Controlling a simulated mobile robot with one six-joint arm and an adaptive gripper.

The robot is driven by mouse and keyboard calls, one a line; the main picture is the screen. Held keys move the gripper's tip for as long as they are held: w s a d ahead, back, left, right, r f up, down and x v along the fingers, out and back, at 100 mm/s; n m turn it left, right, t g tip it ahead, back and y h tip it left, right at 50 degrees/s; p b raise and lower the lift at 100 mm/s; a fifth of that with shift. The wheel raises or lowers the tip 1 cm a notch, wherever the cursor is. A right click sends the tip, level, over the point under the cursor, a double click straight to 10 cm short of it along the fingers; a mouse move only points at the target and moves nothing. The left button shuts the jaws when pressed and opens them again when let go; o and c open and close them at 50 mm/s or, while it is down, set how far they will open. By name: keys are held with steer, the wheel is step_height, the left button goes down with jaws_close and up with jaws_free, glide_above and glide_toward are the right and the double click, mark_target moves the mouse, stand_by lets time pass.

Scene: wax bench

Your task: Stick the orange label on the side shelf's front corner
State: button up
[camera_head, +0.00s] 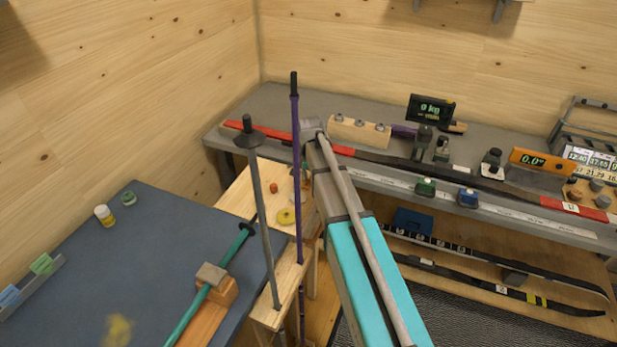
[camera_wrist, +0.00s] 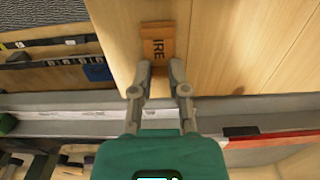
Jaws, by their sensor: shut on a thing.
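The orange label (camera_wrist: 158,42), with dark letters reading "IRE", sits at the tips of my gripper (camera_wrist: 161,67) in the wrist view. The two fingers are closed in on its near end, and its far part sticks out beyond them. Pale wood (camera_wrist: 235,45) lies behind the label; I cannot tell whether they touch. In the head view, the pale wooden side shelf (camera_head: 236,197) stands between the dark table and the long bench. My arm covers part of its right side. My gripper and the label are hidden there.
Two upright poles, one grey (camera_head: 262,215) and one purple (camera_head: 296,170), stand in front of the shelf. A small red piece (camera_head: 273,187) and a yellow disc (camera_head: 286,216) lie on it. The grey bench (camera_head: 275,100) holds skis and tools. The dark table (camera_head: 150,240) is at left.

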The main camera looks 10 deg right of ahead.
mark_target(308, 178)
steer(key=o, duration=0.7)
steer(key=shift+o, duration=0.2)
steer(key=o, duration=0.4)
steer(key=shift+r+p, duration=3)
steer(key=shift+s, duration=0.1)
steer(key=s+n, duration=0.2)
steer(key=s, duration=0.5)
steer(key=s+n, duration=0.2)
steer(key=s, duration=0.5)
steer(key=s+n, duration=0.2)
steer(key=s, duration=0.5)
steer(key=shift+s+d+n, duration=0.25)
steer(key=shift+d+n, duration=0.1)
steer(key=shift+n, duration=0.05)
